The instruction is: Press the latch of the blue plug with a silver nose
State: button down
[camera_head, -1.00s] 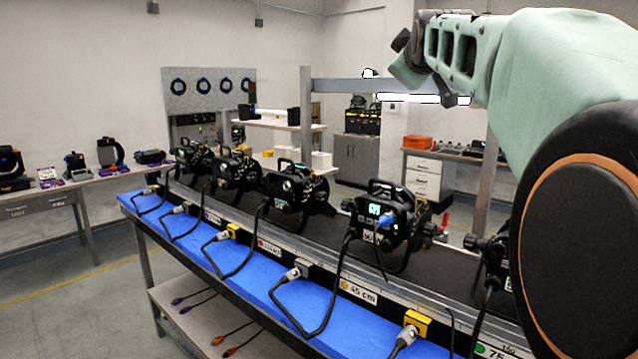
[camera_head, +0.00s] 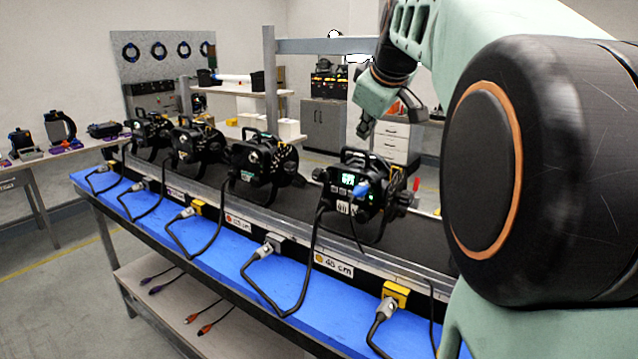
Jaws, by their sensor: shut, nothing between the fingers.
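A small blue plug (camera_head: 361,188) sits on the rear panel of a black par can (camera_head: 350,205), the nearest one fully in view, beside a lit green display. The plug is too small to make out its nose or latch. My gripper (camera_head: 365,128) hangs from my arm above and behind this can in the picture, apart from the plug. It points down and is shut and empty.
More par cans (camera_head: 262,162) stand in a row to the left on the dark bench top. Grey plugs and black cables hang along the blue front ledge (camera_head: 225,262), with yellow sockets (camera_head: 396,292). My arm covers the right side.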

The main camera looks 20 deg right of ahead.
aim_at(363, 185)
jog(key=shift+f+b, duration=3.6)
jog(key=shift+f, duration=0.75)
jog(key=shift+f+b, duration=0.35)
jog(key=shift+f, duration=0.05)
jog(key=shift+f+b, duration=0.3)
jog(key=shift+f, duration=0.1)
jog(key=shift+r, duration=0.15)
jog(key=shift+r+p, duration=0.65)
jog(key=shift+p, duration=0.05)
jog(key=shift+r, duration=0.1)
notch_tip(363, 185, up, 5)
jog(key=p, duration=0.4)
